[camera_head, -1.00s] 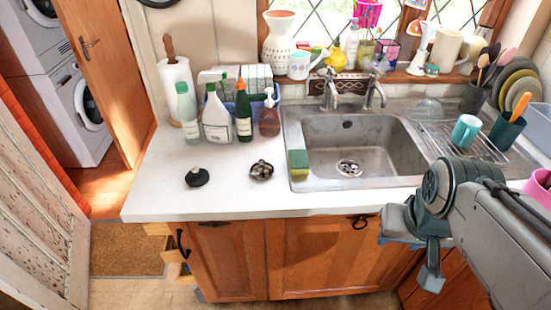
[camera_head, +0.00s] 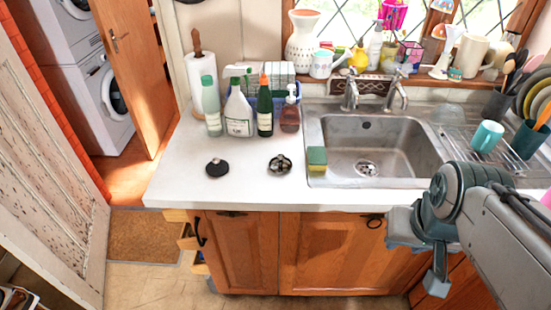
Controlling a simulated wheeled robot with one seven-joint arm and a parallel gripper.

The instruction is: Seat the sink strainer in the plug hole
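A round metal sink strainer (camera_head: 280,165) lies on the white counter, left of the sink. A black disc with a small pale knob (camera_head: 217,168), which looks like a plug, lies to its left. The sink basin (camera_head: 332,133) is steel and looks empty. Its plug hole (camera_head: 367,169) shows as a bright round drain in the basin floor. My gripper (camera_head: 436,283) hangs at the lower right, in front of the cabinets and well right of the strainer. It is seen from the side, so its finger gap cannot be made out. I see nothing held in it.
A green and yellow sponge (camera_head: 317,159) stands at the sink's left rim, between strainer and basin. Several bottles (camera_head: 239,115) stand behind the strainer. A tap (camera_head: 350,92) rises behind the basin. A teal mug (camera_head: 487,136) sits on the drainer. The counter's front left is clear.

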